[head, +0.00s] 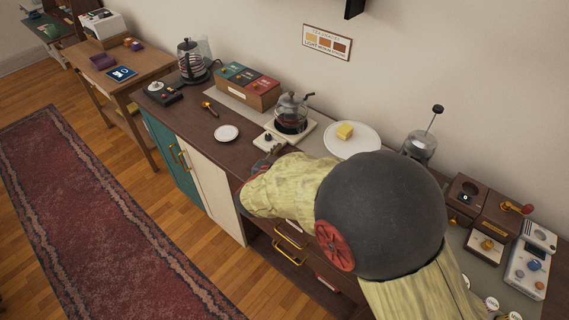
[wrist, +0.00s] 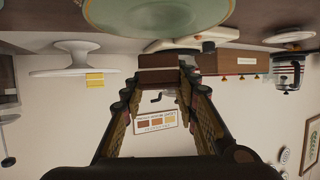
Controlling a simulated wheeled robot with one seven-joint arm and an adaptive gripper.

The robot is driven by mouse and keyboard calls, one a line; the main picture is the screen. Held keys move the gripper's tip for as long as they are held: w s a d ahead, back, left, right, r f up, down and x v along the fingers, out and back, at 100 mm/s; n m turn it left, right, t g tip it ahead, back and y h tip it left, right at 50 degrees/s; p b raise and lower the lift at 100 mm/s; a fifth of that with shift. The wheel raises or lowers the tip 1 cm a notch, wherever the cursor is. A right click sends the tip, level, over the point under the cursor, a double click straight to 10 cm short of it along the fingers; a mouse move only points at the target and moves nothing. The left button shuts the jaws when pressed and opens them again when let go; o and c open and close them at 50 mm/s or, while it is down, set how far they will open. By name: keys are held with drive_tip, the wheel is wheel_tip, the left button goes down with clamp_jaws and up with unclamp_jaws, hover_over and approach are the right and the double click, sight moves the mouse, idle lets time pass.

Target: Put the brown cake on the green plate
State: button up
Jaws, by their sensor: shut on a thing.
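In the wrist view, which is upside down, my gripper (wrist: 158,88) is shut on a brown block, the brown cake (wrist: 158,76), between its fingertips. The pale green plate (wrist: 155,14) is cut off by the top edge of that view, on the counter side of the cake. A strip shows between plate and cake, and the cake looks held clear of the plate. In the head view my arm hides the gripper's fingertips, the cake and the green plate.
A yellow cake (head: 345,131) sits on a white stand (head: 366,148). A coffee pot (head: 291,113) on a pale base, a tea box (head: 248,88) and a small white saucer (head: 227,133) stand on the counter. A press (head: 419,146) and grinders are at right.

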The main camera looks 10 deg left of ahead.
drive_tip(key=shift+w+f, duration=0.25)
drive_tip(key=shift+f, duration=0.15)
wheel_tip(320, 180, down, 3)
drive_tip(key=b, duration=0.2)
drive_tip(key=shift+a+f+b, duration=0.1)
drive_tip(key=shift+b, duration=0.2)
drive_tip(key=shift+w, duration=0.1)
drive_tip(key=o, duration=1.1)
